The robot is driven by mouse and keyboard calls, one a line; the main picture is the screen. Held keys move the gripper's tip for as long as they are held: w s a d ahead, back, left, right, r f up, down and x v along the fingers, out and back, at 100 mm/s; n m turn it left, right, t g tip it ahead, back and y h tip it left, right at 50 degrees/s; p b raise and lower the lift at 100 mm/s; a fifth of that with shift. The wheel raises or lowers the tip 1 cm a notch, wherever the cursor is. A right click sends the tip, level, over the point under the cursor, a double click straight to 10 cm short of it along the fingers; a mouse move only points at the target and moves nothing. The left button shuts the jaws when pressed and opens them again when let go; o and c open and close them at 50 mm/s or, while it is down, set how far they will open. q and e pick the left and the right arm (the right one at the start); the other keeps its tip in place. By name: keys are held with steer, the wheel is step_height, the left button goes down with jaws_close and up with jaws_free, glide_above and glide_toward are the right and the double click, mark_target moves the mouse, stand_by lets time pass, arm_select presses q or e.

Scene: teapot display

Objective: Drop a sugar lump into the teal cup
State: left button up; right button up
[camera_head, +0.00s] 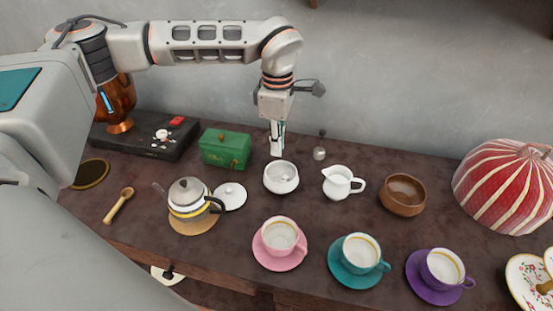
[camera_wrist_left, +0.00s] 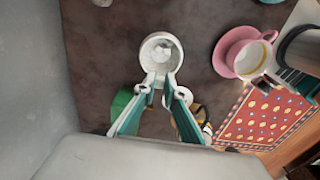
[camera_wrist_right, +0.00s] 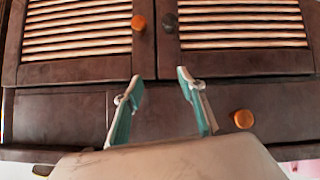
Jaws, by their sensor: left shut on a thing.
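The teal cup (camera_head: 361,250) stands upright on its teal saucer (camera_head: 341,272) at the front of the table, between the pink and purple cups. The white sugar bowl (camera_head: 281,178) stands open behind the pink cup; it also shows in the left wrist view (camera_wrist_left: 162,48). My left gripper (camera_head: 277,152) points down just above and behind the bowl, left of and behind the teal cup. Its fingers are shut on a small pale thing, apparently a sugar lump, hardly visible between the tips. My right gripper (camera_wrist_right: 158,84) is open and empty, facing cupboard doors.
The pink cup (camera_head: 279,234), the white creamer (camera_head: 341,183) and a wooden bowl (camera_head: 403,196) stand around the sugar bowl. A green box (camera_head: 226,150), a teapot (camera_head: 188,199) and a white lid (camera_head: 230,197) are at left. The purple cup (camera_head: 443,265) is right of the teal one.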

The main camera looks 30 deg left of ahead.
arm_select(q)
step_height(320, 180, up, 8)
steer(key=shift+r+p, duration=0.15)
steer(key=shift+p, duration=0.3)
steer(key=shift+r, duration=0.3)
arm_select(e)
steer(key=shift+s+a+r, duration=0.1)
steer(key=shift+s+r, duration=0.05)
steer(key=shift+r, duration=0.1)
steer(key=shift+r, duration=0.15)
